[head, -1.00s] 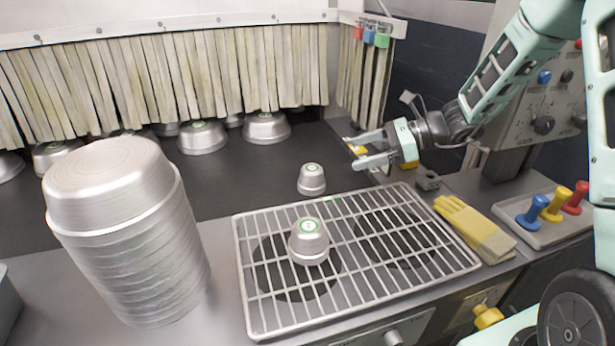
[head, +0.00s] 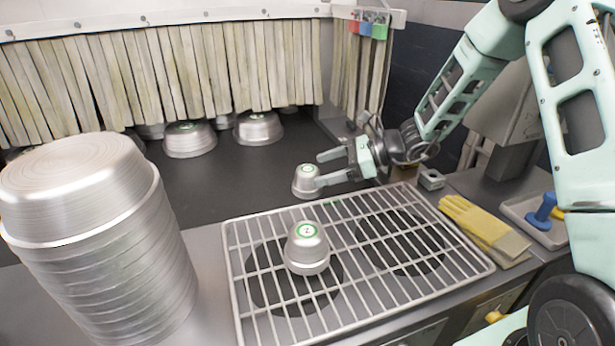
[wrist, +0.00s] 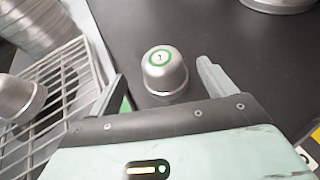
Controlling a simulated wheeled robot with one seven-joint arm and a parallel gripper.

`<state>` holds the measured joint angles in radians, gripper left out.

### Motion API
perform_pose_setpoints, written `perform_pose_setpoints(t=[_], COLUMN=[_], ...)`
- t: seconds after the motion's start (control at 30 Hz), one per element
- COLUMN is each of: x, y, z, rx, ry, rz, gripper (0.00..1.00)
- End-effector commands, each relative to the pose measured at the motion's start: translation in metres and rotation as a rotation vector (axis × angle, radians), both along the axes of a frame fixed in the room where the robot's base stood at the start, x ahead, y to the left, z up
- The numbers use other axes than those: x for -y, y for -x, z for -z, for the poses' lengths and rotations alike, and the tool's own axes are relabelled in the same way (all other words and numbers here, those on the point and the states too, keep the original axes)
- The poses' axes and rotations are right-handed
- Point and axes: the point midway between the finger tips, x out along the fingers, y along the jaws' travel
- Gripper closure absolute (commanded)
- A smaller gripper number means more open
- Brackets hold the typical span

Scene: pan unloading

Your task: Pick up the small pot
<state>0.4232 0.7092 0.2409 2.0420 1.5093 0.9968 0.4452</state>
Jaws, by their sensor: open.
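A small silver pot (head: 306,180) stands upside down on the dark belt, just behind the wire rack, with a green ring label on top. In the wrist view the small pot (wrist: 164,72) lies ahead of and between the fingers. My gripper (head: 324,169) is open and empty; its fingertips are close to the pot's right side in the head view. It also shows in the wrist view (wrist: 162,90). A second small pot (head: 306,250) sits upside down on the rack, and part of it shows in the wrist view (wrist: 18,98).
The wire rack (head: 488,262) lies in front of the belt (head: 235,185). A tall stack of large pans (head: 110,240) stands at left. Larger pots (head: 258,128) sit by the strip curtain (head: 180,75). Yellow gloves (head: 482,228) lie right of the rack.

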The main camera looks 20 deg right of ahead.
Motion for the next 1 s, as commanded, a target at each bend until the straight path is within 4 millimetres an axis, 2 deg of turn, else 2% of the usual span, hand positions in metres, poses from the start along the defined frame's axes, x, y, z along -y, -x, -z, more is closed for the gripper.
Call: perform_pose_setpoints(t=[0.4,0.7,0.87,0.9,1.0], x=[-0.039,-0.042,-0.042,-0.042,-0.042], y=[-0.02,-0.022,-0.022,-0.022,-0.022], z=[0.022,0.024,0.024,0.024,0.024], rx=[0.0,0.0,0.001,0.0,0.001], ry=[-0.001,0.0,-0.001,0.0,-0.001], rz=[-0.002,0.001,0.001,0.001,0.001], gripper=[0.17,0.17,0.62,0.65,0.65])
